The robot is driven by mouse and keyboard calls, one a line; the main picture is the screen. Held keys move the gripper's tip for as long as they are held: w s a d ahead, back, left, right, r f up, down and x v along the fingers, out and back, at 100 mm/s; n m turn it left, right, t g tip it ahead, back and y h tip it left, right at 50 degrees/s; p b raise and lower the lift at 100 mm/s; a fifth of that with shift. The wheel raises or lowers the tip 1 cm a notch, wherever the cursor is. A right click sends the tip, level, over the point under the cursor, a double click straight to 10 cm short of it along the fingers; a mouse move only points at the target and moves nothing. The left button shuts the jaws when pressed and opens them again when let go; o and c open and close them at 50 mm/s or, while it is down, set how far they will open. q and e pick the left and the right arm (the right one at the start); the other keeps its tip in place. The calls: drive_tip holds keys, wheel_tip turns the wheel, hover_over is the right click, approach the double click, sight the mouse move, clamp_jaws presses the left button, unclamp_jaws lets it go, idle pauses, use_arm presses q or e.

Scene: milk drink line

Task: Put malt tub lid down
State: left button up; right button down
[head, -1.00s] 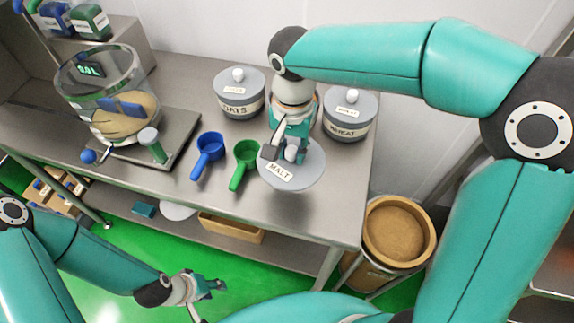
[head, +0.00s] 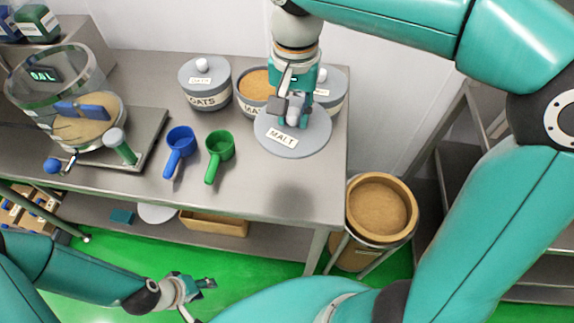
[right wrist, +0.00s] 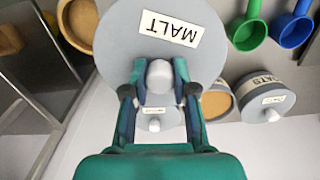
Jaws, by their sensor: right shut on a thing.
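The malt tub lid (head: 300,142) is a grey disc with a white MALT label and a round white knob. My right gripper (head: 293,118) is shut on its knob and holds it above the right end of the table. In the right wrist view the lid (right wrist: 120,40) fills the upper middle, its knob (right wrist: 159,78) between the fingers. The malt tub (head: 256,84) stands open behind the lid, tan powder showing, partly hidden. My left gripper (head: 196,287) is low over the green floor, away from the table; its fingers look apart.
The lidded oats tub (head: 207,84) stands left of the malt tub. The wheat tub (head: 330,88) is right of it, partly hidden by my gripper. Blue (head: 180,142) and green (head: 220,147) scoops lie left of the lid. The front right tabletop is clear. A tan bin (head: 382,207) stands beside the table.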

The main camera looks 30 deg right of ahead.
sight(292, 173)
wheel_tip(292, 173, down, 17)
drive_tip(key=shift+f+b, duration=0.15)
drive_tip(key=shift+b, duration=0.15)
drive_tip(key=shift+f, duration=0.1)
drive_tip(key=c, duration=0.9)
unclamp_jaws()
drive_tip(key=shift+r, duration=0.6)
wheel_tip(292, 173, up, 11)
drive_tip(key=shift+r, duration=0.1)
